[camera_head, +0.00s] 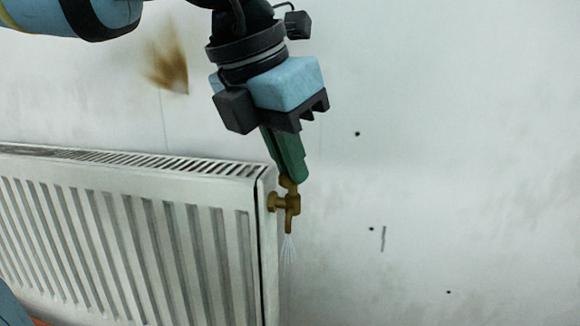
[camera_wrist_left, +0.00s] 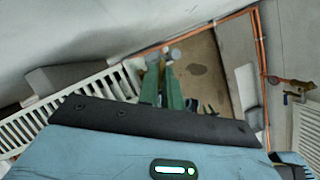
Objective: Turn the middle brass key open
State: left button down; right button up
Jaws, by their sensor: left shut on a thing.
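A brass valve (camera_head: 290,203) sticks out of the right end of the white radiator (camera_head: 130,240) in the head view. Its brass key (camera_head: 288,183) sits on top, partly covered by my fingertips. A fine white spray (camera_head: 288,250) comes down from the valve's spout. My left gripper (camera_head: 297,178) reaches down from above, its green fingers shut on the key. My right gripper is in neither view.
The wall (camera_head: 450,130) right of the valve is clear, with small dark holes. A brown stain (camera_head: 168,62) marks the wall above the radiator. The left wrist view shows copper pipes (camera_wrist_left: 262,60) and another brass fitting (camera_wrist_left: 292,84) at the right.

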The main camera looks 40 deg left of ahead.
pick_arm(q)
jog(key=shift+f+n, duration=0.25)
jog(key=shift+n, duration=0.05)
dwell(0.4)
jog(key=c, duration=1.6)
grip_release()
jog(key=shift+r, duration=0.1)
jog(key=shift+p+v, duration=0.3)
jog(key=shift+v, duration=3.65)
jog(key=shift+w+d, duration=0.1)
